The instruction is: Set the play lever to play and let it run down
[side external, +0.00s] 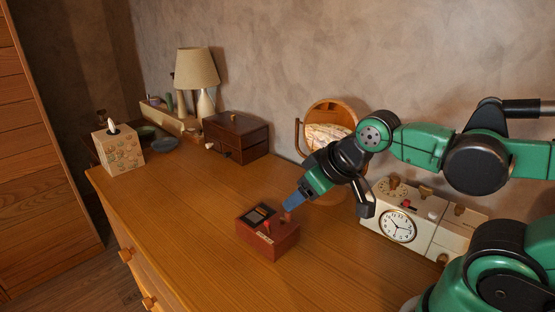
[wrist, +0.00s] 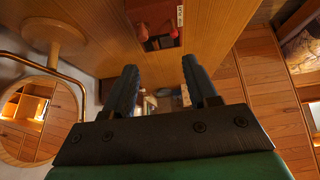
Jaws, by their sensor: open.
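A small reddish-brown music box (side external: 262,238) stands on the wooden dresser top, with a dark window (side external: 261,212) in its lid. A red lever (side external: 267,227) stands up near its front, and another reddish knob (side external: 288,216) is at its right side. I cannot tell the lever's setting. My gripper (side external: 291,203) is just above the box's right rear side, tilted down, its bluish fingers apart and empty. In the wrist view my gripper (wrist: 160,66) has its fingers spread, with the box (wrist: 155,14) beyond them at the top, its small red parts and pale label showing. Contact is not clear.
A cream clock unit (side external: 395,226) stands right of the box, below my arm. A round mirror (side external: 330,130) stands behind. A dark drawer box (side external: 237,137), a lamp (side external: 197,70) and a tissue box (side external: 118,150) are farther left. The dresser top left of the box is clear.

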